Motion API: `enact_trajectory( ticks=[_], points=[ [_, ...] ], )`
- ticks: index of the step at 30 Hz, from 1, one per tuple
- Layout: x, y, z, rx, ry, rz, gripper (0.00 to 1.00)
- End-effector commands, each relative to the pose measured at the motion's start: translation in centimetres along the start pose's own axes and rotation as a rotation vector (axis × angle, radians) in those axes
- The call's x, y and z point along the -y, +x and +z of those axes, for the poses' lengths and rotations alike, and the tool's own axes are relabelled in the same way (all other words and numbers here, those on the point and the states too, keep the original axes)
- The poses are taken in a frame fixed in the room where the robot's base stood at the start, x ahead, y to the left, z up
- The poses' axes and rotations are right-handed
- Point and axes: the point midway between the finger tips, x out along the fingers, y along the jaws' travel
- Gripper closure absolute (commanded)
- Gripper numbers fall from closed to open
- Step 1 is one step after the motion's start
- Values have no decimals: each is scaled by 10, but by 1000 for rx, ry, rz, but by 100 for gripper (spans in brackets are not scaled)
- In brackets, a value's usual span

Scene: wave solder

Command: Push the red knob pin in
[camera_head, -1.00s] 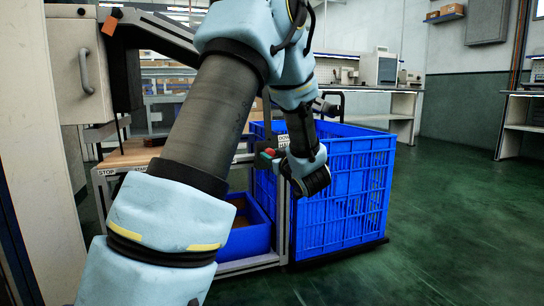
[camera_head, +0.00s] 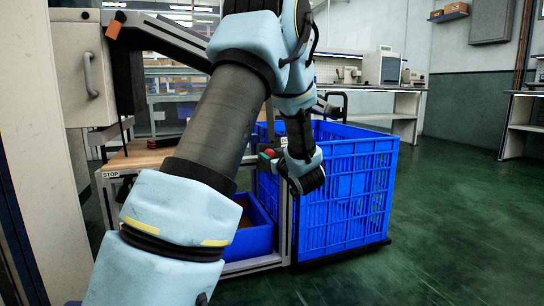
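The small red knob (camera_head: 269,153) shows at the upper right corner of the metal-framed stand (camera_head: 285,215), just left of my wrist. A dark part sits right beside the knob. My gripper (camera_head: 276,164) is close by the knob, small and largely hidden by the wrist. I cannot tell whether it touches the knob or whether its fingers are open or shut. The pin behind the knob is not visible.
A large blue crate (camera_head: 345,200) stands right of the stand, close to my wrist. A smaller blue bin (camera_head: 250,242) sits low in the stand. A wooden top (camera_head: 140,157) with a STOP label is at left. The green floor at right is clear.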

Motion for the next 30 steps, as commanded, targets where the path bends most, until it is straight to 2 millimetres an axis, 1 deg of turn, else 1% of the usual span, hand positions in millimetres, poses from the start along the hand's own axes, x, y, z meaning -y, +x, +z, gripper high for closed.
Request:
enact_trajectory(
  ticks=[1, 6, 13, 16, 20, 27, 30],
  points=[
    [0, 0, 0, 0, 0, 0, 46],
    [0, -1, 0, 1, 0, 1, 28],
    [0, -2, 0, 1, 1, 1, 28],
    [-1, -7, -1, 2, 1, 2, 28],
    [-2, -26, -2, 4, 3, 4, 28],
    [-2, -74, -3, 3, 3, 4, 28],
    [-2, -90, -2, 3, 2, 4, 28]
  ],
)
